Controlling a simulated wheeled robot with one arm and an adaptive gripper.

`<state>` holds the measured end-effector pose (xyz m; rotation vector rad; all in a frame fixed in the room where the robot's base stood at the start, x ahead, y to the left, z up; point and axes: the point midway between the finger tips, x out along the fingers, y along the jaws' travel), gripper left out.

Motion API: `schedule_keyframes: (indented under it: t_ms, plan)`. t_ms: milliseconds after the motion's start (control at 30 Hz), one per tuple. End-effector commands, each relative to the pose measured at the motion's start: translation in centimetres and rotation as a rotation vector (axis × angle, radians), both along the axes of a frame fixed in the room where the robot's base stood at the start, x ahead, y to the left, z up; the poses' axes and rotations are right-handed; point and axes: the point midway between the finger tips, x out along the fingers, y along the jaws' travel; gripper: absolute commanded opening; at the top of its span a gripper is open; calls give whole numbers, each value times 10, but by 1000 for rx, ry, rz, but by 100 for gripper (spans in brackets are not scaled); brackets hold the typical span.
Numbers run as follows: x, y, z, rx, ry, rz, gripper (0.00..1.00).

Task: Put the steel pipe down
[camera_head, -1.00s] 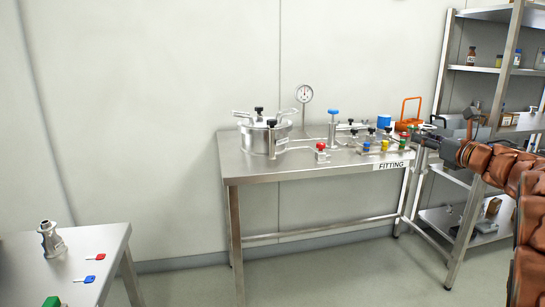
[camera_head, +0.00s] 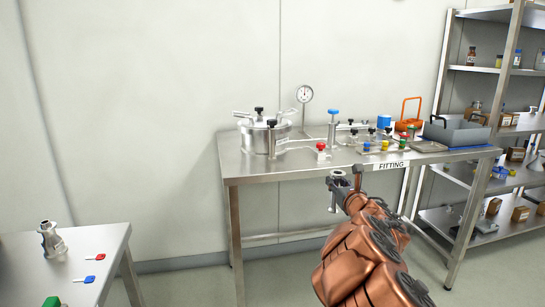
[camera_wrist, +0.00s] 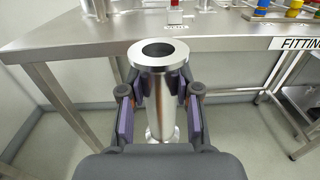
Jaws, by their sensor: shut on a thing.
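The steel pipe (camera_wrist: 160,95) is a shiny tube with a flange at each end. In the wrist view it stands about upright between the fingers of my gripper (camera_wrist: 163,88), which is shut on its middle. In the head view the gripper (camera_head: 345,187) and the pipe (camera_head: 333,201) are in front of the fitting table (camera_head: 290,170), off its front edge. The pipe is small there and partly hidden by my gripper.
A second table (camera_head: 25,275) at lower left holds a metal fitting (camera_head: 51,240) and two keys. Shelves (camera_head: 490,70) stand at right.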

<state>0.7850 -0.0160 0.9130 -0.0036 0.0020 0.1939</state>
Motion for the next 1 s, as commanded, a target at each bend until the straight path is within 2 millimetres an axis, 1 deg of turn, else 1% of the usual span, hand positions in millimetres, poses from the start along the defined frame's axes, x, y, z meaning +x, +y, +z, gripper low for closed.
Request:
schedule_keyframes:
  t_ms: [33, 133, 200, 300, 467, 500, 533, 833, 1000]
  plan:
    - [-3, 7, -10, -4, 3, -16, 0]
    - [-8, 16, -23, -2, 0, -56, 0]
    - [-13, 18, -29, -1, -2, -87, 0]
    - [-20, 18, -36, 0, -1, -130, 0]
    - [-31, 19, -37, 1, -4, -184, 0]
    - [-34, 18, -35, 3, -5, -196, 0]
    - [-33, 16, -26, 4, -5, -196, 0]
    - [-32, 16, 16, 4, -4, -194, 0]
    - [-32, 16, 48, 4, -4, -194, 0]
